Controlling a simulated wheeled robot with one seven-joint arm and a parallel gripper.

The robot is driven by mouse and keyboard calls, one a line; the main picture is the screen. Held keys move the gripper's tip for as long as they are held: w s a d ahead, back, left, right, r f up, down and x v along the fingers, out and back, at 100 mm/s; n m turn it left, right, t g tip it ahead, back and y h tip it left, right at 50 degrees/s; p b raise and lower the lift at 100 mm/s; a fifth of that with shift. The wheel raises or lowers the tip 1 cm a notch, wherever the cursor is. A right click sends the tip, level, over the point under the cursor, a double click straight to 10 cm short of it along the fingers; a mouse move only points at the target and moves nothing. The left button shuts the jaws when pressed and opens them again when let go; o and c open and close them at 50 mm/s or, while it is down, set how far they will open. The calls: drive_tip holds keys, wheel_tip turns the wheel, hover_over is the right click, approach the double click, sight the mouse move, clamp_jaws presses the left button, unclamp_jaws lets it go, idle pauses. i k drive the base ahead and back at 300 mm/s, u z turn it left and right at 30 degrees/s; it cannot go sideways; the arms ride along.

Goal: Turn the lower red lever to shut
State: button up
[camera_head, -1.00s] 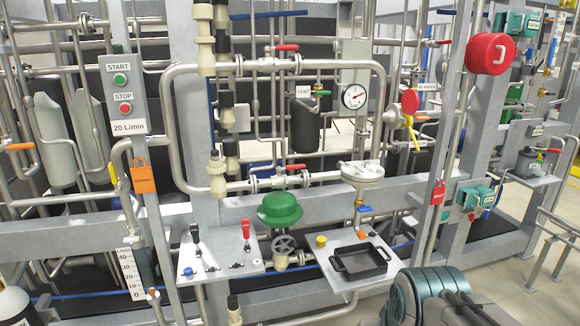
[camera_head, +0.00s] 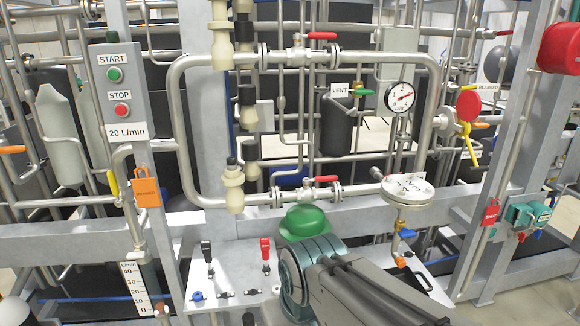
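The lower red lever (camera_head: 326,179) sits on a ball valve in the lower horizontal pipe (camera_head: 258,200), above the green hard hat. It points right from the valve stem and lies roughly along the pipe. A similar upper red lever (camera_head: 321,35) is on the upper pipe, also lying along it to the right. My arm enters at the bottom middle, below the lower lever and apart from it in the picture. Its teal-and-grey joint partly covers the green hat (camera_head: 305,222). My gripper's fingers do not show, so whether they are open is hidden.
A white-topped round meter (camera_head: 408,188) stands right of the lower lever. A pressure gauge (camera_head: 400,97) and green vent lever (camera_head: 363,92) are above. A panel with black and red toggles (camera_head: 265,249) is below left. An orange padlock (camera_head: 147,193) hangs left.

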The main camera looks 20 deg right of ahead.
sight(306, 180)
drive_tip(key=z, duration=0.35)
drive_tip(key=i, duration=1.05)
drive_tip(key=z, duration=0.65)
